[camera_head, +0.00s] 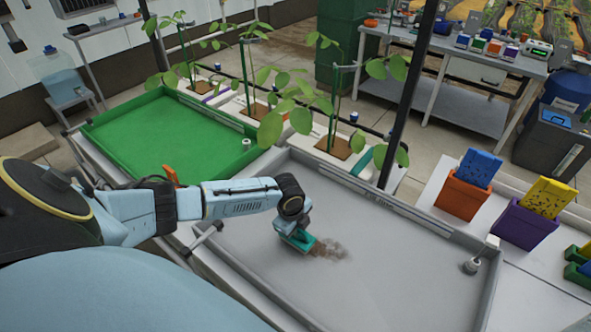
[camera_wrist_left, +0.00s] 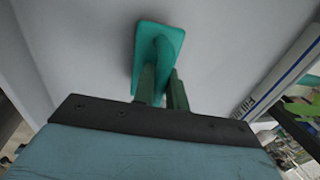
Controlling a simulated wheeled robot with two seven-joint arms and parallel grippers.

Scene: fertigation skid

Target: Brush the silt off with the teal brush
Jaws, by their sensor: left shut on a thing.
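The teal brush (camera_head: 299,241) is held low over the grey tray (camera_head: 400,262) in the head view. A patch of brown silt (camera_head: 331,250) lies on the tray floor just to the right of the brush. My left gripper (camera_head: 293,226) is shut on the brush handle. In the left wrist view the teal brush (camera_wrist_left: 158,55) sticks out beyond the two fingers of the left gripper (camera_wrist_left: 163,88). I cannot tell whether the bristles touch the tray. My right gripper is not in view.
A green tray (camera_head: 165,135) lies to the left. Potted seedlings (camera_head: 335,145) stand behind the trays near a dark post (camera_head: 408,90). Orange (camera_head: 461,195) and purple (camera_head: 522,224) bins stand further right.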

